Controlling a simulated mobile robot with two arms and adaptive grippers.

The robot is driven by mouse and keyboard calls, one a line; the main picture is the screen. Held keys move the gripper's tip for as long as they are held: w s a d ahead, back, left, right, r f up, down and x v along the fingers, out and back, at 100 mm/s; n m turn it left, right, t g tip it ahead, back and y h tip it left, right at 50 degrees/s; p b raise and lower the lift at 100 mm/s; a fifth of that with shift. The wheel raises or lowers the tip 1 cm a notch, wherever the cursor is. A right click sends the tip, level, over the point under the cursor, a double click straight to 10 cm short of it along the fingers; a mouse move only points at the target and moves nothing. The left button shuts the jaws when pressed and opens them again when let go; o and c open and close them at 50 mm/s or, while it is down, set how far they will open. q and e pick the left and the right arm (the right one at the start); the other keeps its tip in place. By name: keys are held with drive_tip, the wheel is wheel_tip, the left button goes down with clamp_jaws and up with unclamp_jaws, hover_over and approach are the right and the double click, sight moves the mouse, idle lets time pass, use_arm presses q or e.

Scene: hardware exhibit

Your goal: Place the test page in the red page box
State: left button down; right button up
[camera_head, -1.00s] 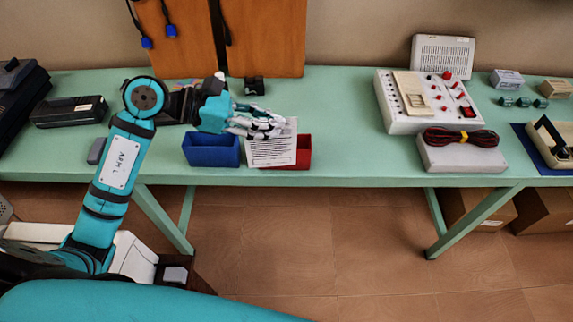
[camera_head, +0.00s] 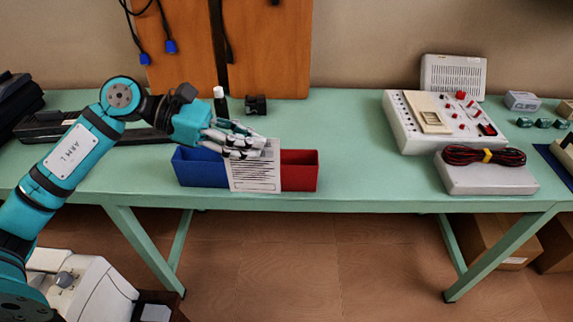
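The test page (camera_head: 254,176) is a white sheet with printed lines. It hangs upright from my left gripper (camera_head: 240,143), whose fingers are closed at its top edge. The page hangs in front of the line where the blue box (camera_head: 197,170) and the red page box (camera_head: 300,172) meet, and covers part of both. The red box stands to the right of the page on the green table. Its left part is hidden behind the page. I cannot tell whether the page touches either box. My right gripper does not show.
A small bottle (camera_head: 220,100) and a black object (camera_head: 256,105) stand behind the boxes. A control panel (camera_head: 450,120) and a white unit with coiled cable (camera_head: 487,178) stand on the right. The green table (camera_head: 350,140) is clear between the red box and the panel.

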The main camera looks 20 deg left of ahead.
use_arm(q)
drive_tip(key=w+d+f+p, duration=0.1)
drive_tip(key=w+f+p, duration=0.1)
drive_tip(key=w+p, duration=0.2)
drive_tip(key=w+d+f+p, duration=0.1)
drive_tip(key=w+p, duration=0.3)
drive_tip(key=w, duration=0.5)
drive_tip(key=shift+w+d+f+t+p, duration=0.15)
drive_tip(key=shift+d+f+t+p, duration=0.15)
drive_tip(key=shift+d+f, duration=0.15)
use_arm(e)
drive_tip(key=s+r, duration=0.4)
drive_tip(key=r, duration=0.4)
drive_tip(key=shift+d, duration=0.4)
use_arm(q)
drive_tip(key=shift+f, duration=0.1)
